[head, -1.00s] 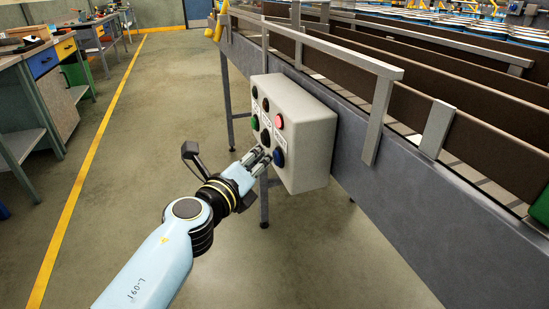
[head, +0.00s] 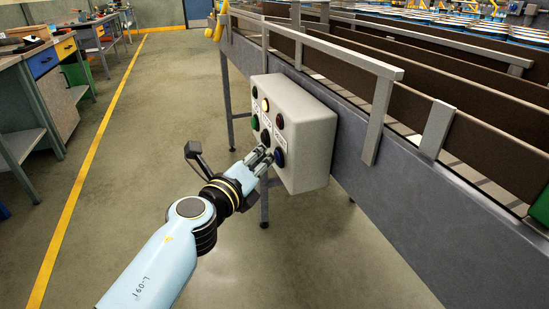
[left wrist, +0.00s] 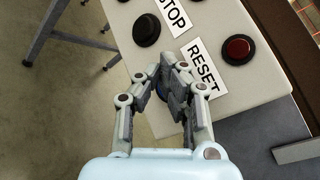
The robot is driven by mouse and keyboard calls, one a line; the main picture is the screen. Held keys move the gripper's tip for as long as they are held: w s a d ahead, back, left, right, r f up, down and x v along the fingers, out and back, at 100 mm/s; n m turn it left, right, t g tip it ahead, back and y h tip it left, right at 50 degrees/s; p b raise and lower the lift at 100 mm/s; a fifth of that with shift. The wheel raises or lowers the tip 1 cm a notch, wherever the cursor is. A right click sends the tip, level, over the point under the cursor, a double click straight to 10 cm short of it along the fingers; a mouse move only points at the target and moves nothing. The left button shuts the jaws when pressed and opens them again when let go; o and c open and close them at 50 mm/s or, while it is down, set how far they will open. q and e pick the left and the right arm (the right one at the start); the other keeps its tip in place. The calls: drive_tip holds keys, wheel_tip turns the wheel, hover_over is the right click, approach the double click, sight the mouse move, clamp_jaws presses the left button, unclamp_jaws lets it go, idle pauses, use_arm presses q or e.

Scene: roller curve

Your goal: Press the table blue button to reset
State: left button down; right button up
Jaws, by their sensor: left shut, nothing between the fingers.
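A light grey control box (head: 312,140) is fixed to the side of the conveyor frame. Its blue button (head: 279,158) is at the lower right of the box face, by the RESET label. My left gripper (head: 268,154) is shut and empty, with its fingertips at the blue button; whether they press it in is not clear. In the left wrist view the closed fingertips (left wrist: 171,72) cover most of the blue button (left wrist: 161,89), and only a little blue shows beside the RESET label (left wrist: 202,67). My right gripper is not in view.
The conveyor frame (head: 400,215) runs to the right.

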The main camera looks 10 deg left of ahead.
use_arm(q)
drive_tip(key=shift+s+a, duration=0.45)
drive_tip(key=shift+a, duration=0.2)
drive_tip(key=shift+s+a, duration=0.7)
drive_tip(key=shift+a, duration=0.35)
drive_tip(key=shift+s+a, duration=0.7)
drive_tip(key=shift+a, duration=0.3)
drive_tip(key=shift+f, duration=0.1)
